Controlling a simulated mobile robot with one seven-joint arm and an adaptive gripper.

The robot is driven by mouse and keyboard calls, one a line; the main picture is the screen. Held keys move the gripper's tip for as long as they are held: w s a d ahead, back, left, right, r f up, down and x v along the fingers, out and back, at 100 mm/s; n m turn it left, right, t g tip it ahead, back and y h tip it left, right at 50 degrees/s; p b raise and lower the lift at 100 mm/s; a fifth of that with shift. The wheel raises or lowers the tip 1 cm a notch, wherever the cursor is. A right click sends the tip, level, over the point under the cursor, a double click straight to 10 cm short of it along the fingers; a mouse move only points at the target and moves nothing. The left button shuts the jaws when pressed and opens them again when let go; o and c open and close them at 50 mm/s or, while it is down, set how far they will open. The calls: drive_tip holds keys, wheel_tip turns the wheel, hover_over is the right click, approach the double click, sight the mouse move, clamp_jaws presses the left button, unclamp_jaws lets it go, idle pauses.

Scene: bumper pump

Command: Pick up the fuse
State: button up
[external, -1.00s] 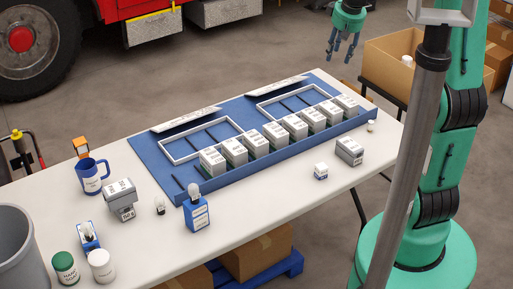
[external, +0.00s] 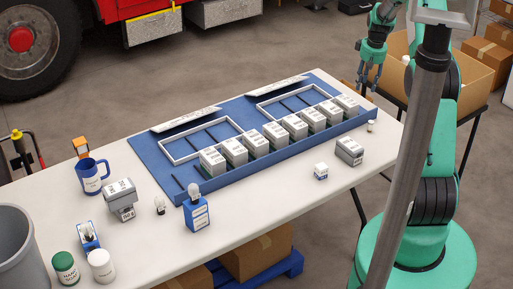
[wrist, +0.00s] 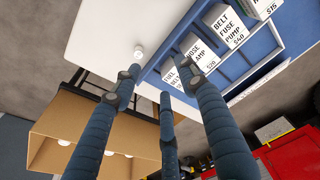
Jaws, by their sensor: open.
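My gripper (external: 368,84) is open and empty, in the air by the right end of the white table (external: 265,225). Its dark fingers (wrist: 160,82) spread apart in the wrist view. A small white round-topped piece (external: 371,126) stands alone at the table's right end. It appears beyond the fingertips in the wrist view (wrist: 139,52), apart from them. I cannot tell which thing is the fuse; labels on the boxed row mention "fuse".
A blue tray (external: 176,184) holds a row of grey-white boxes (external: 275,133) and two white frames. A cardboard box (external: 455,78) with white round items lies right of the table. A blue jug (external: 91,177) and several small items occupy the left end.

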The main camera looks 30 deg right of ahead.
hover_over(371, 122)
drive_tip(key=s, duration=0.1)
wheel_tip(371, 122, down, 10)
drive_tip(key=r, duration=0.1)
drive_tip(key=shift+s+d+f, duration=0.15)
drive_tip(key=shift+f, duration=0.1)
drive_tip(key=shift+f, duration=0.1)
drive_tip(key=shift+w+f+b, duration=0.15)
drive_tip(key=shift+f+b, duration=0.05)
drive_tip(key=shift+f, duration=1.2)
drive_tip(key=shift+w+f+b, duration=0.15)
drive_tip(key=shift+w+f, duration=0.05)
drive_tip(key=shift+f, duration=1.15)
drive_tip(key=shift+w+f+b, duration=0.15)
drive_tip(key=shift+f+b, duration=0.05)
drive_tip(key=shift+f, duration=1.2)
drive_tip(key=shift+w+f+b, duration=0.15)
drive_tip(key=shift+f+b, duration=0.15)
drive_tip(key=shift+f, duration=1)
drive_tip(key=shift+w+f+b, duration=0.1)
drive_tip(key=shift+f+b, duration=0.15)
drive_tip(key=shift+f, duration=1.05)
drive_tip(key=c, duration=1.1)
